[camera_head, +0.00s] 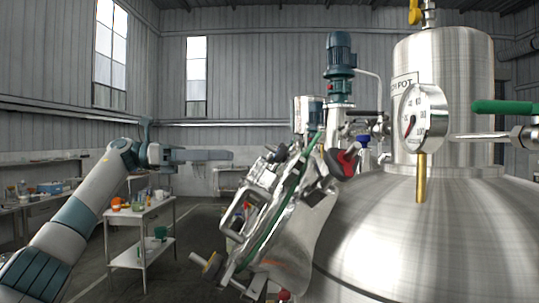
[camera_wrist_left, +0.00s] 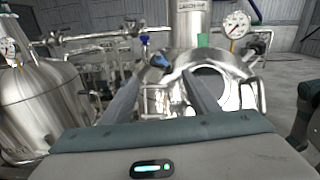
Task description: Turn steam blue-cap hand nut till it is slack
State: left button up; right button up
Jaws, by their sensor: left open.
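A small blue cap (camera_wrist_left: 161,61) shows in the left wrist view near the tank top, between my finger ends in the picture. A small blue part (camera_head: 363,143) also shows in the head view, behind a red-and-black knob; I cannot tell whether it is the same cap. The hand nut's thread is too small to make out. My left gripper (camera_head: 231,155) reaches in from the left, level and empty, left of the tilted metal hatch. Its two fingers (camera_wrist_left: 160,70) stand apart in the left wrist view, with no contact visible. My right gripper is out of view.
A steel tank (camera_head: 430,240) with a gauge (camera_head: 421,117) and green-handled valve (camera_head: 505,107) fills the right. The tilted hatch (camera_head: 262,200) stands before it. A cart (camera_head: 150,215) with bottles stands at the left. Another tank (camera_wrist_left: 40,105) shows left in the wrist view.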

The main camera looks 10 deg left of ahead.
aim_at(280, 154)
pick_arm(q)
jog(key=p+x, duration=0.3)
jog(key=x, duration=0.9)
jog(key=shift+d, duration=0.25)
jog(key=shift+w, duration=0.1)
jog(key=c, duration=1)
jog(key=shift+c, duration=0.2)
